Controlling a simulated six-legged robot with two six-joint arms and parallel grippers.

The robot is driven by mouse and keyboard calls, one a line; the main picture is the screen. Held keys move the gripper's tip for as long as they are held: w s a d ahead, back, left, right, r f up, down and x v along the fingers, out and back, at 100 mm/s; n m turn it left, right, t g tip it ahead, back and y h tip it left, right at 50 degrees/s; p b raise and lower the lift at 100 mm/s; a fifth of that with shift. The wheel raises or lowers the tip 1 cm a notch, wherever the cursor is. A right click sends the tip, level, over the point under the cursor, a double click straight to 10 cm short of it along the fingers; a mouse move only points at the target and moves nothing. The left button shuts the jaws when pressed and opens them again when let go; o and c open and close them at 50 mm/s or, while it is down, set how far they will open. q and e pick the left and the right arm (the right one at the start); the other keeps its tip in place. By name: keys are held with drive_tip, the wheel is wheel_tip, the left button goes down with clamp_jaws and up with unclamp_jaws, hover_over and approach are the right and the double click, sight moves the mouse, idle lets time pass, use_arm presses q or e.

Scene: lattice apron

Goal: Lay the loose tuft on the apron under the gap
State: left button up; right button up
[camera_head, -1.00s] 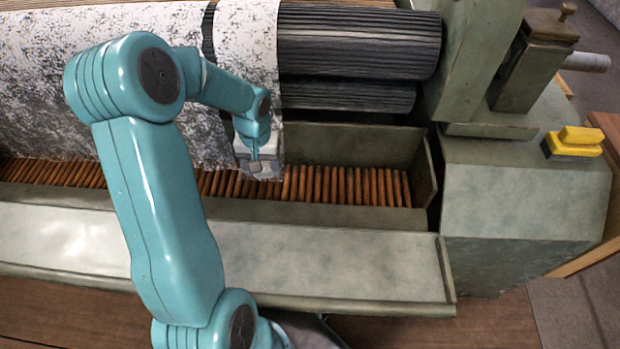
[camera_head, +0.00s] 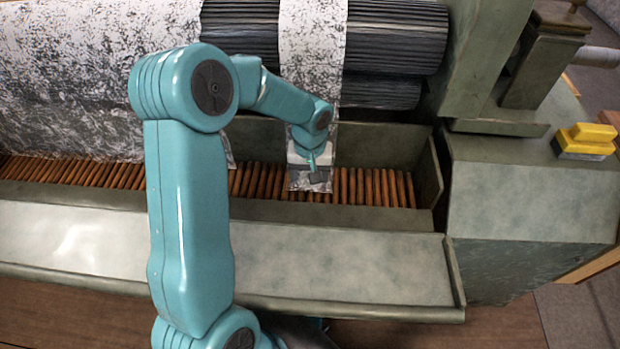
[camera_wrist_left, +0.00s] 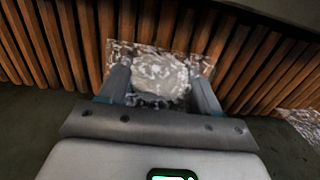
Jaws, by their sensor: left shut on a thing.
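A speckled white sheet (camera_head: 60,80) hangs over the dark ribbed rollers at the left. A narrow strip of the same stuff (camera_head: 318,40) hangs to its right, with a gap of bare roller (camera_head: 245,30) between them. The apron of brown wooden slats (camera_head: 265,182) lies in the trough below. My left gripper (camera_head: 312,172) is in front of the strip's lower end, low over the slats. In the left wrist view its fingers are on both sides of a pale, speckled tuft (camera_wrist_left: 160,75), with slats behind it. Whether the tuft touches the slats is unclear. My right gripper is out of view.
The trough's grey end wall (camera_head: 430,175) stands right of the gripper. A wide grey ledge (camera_head: 340,265) runs along the front. A yellow block (camera_head: 588,138) lies on the machine housing at the right. Slats right of the gripper are bare.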

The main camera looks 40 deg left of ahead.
use_arm(q)
drive_tip(key=shift+f, duration=0.2)
drive_tip(key=o, duration=1)
drive_tip(key=shift+r, duration=0.2)
drive_tip(key=shift+r, duration=0.35)
wheel_tip(320, 180, up, 10)
drive_tip(key=p, duration=0.4)
drive_tip(key=shift+r, duration=0.15)
drive_tip(key=shift+r+p, duration=0.35)
drive_tip(key=shift+r, duration=0.2)
